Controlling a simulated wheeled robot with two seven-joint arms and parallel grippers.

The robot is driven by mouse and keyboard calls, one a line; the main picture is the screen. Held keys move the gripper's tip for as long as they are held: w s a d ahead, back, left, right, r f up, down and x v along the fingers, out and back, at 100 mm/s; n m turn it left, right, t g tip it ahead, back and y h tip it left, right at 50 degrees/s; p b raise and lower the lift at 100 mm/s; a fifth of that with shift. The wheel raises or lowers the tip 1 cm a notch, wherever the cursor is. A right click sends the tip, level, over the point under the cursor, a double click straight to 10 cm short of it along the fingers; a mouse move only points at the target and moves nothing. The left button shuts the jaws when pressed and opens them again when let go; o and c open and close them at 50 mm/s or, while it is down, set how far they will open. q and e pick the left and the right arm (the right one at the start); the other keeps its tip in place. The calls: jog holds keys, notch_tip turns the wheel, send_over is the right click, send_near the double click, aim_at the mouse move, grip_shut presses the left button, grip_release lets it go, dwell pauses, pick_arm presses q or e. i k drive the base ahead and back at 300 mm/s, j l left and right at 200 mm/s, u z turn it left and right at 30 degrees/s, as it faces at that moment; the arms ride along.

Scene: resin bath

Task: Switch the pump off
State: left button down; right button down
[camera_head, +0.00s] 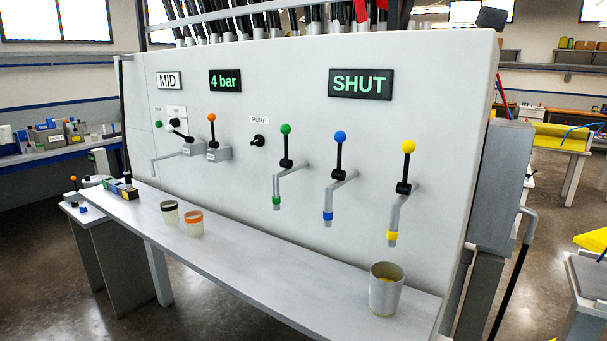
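The pump switch (258,141) is a small black rotary knob on the white upright panel (300,72), under a white label reading PUMP (259,119). The knob is too small to tell its set position. A display (225,81) to its upper left reads "4 bar" in green. Neither of my grippers shows in the head view, and nothing covers the knob.
Left of the knob are an orange-tipped lever (212,133) and a white-tipped one. Right are green (286,146), blue (339,152) and yellow (406,167) levers over spouts. A display (360,83) reads SHUT. Cups, including a grey one (384,295), stand on the ledge (270,269).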

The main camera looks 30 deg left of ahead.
aim_at(259, 140)
jog(key=u, duration=1.3)
jog(key=j+z, duration=0.15)
jog(key=i+l, duration=0.05)
